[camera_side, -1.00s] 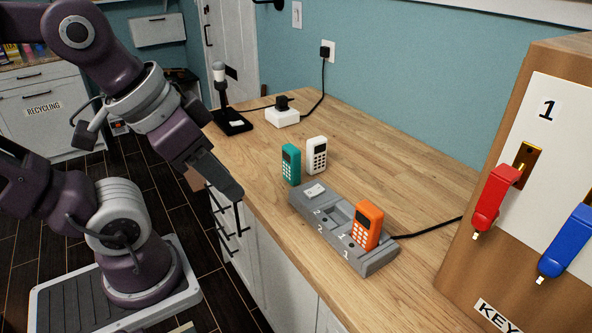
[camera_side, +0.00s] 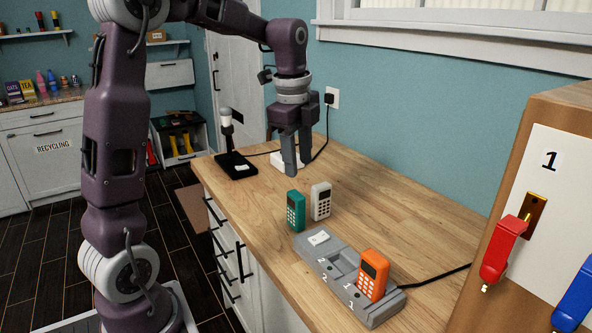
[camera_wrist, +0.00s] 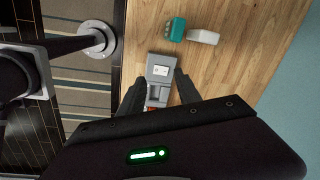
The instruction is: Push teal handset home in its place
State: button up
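The teal handset (camera_side: 296,210) stands upright on the counter behind the grey charging base and shows from above in the wrist view (camera_wrist: 176,29). The grey base (camera_side: 378,312) has marked places 1 and 2. An orange handset (camera_side: 373,273) stands in place 1, and place 2 looks empty. The base also shows in the wrist view (camera_wrist: 152,60), partly hidden by my fingers. My gripper (camera_side: 297,168) points down above the counter, higher than the teal handset and apart from it. In the wrist view its fingers (camera_wrist: 161,77) are spread with nothing held.
A white handset (camera_side: 320,201) stands close beside the teal one. A black stand (camera_side: 236,165) and a white power block (camera_side: 283,161) with cables are at the back. The counter's right middle is clear.

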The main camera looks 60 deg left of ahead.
aim_at(296, 194)
jog(key=w+a+f+m, duration=0.1)
jog(key=a+f, duration=0.1)
jog(key=w+a+f+m, duration=0.2)
jog(key=a, duration=0.1)
jog(key=w+a+f+m+g, duration=0.1)
jog(key=a+f, duration=0.1)
jog(key=shift+w+a+f+m+h, duration=0.2)
jog(key=shift+a+m+h, duration=0.1)
jog(key=shift+a, duration=0.1)
jog(key=shift+a+f, duration=0.15)
jog(key=shift+f, duration=0.1)
notch_tip(296, 194, down, 7)
jog(key=shift+f, duration=0.2)
jog(key=shift+c, duration=0.2)
grip_shut()
jog(key=shift+r, duration=0.1)
jog(key=shift+r, duration=2.9)
